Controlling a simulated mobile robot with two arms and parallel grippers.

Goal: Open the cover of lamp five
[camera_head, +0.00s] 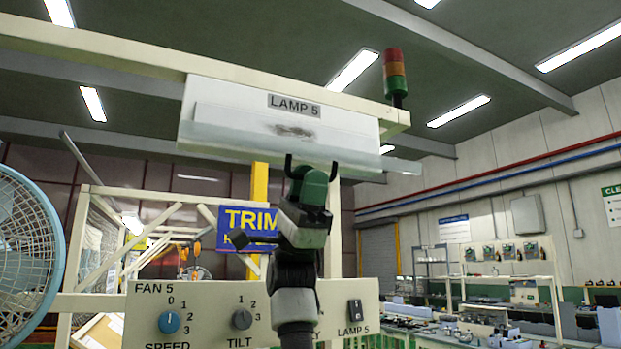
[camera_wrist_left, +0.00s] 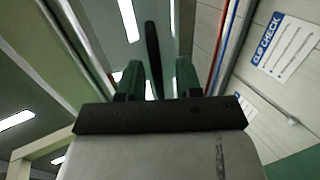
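Lamp five is a white overhead box with a "LAMP 5" label (camera_head: 293,105), hung under a cream beam. A pale translucent cover panel (camera_head: 225,138) runs along its lower edge and sticks out past the box on the right. My left gripper (camera_head: 312,160) points up from below, its two dark fingertips spread apart at the panel's lower edge. I cannot tell whether they touch it. In the left wrist view the gripper (camera_wrist_left: 158,78) shows green fingers apart, with a dark upright bar between them that I cannot identify. My right gripper is not in view.
A panel (camera_head: 205,315) with fan knobs and a "LAMP 5" switch (camera_head: 354,311) stands below, partly hidden by my arm. A blue fan (camera_head: 25,245) is at the left. A red-green signal light (camera_head: 395,78) stands on the beam's right end. Open air lies right of the gripper.

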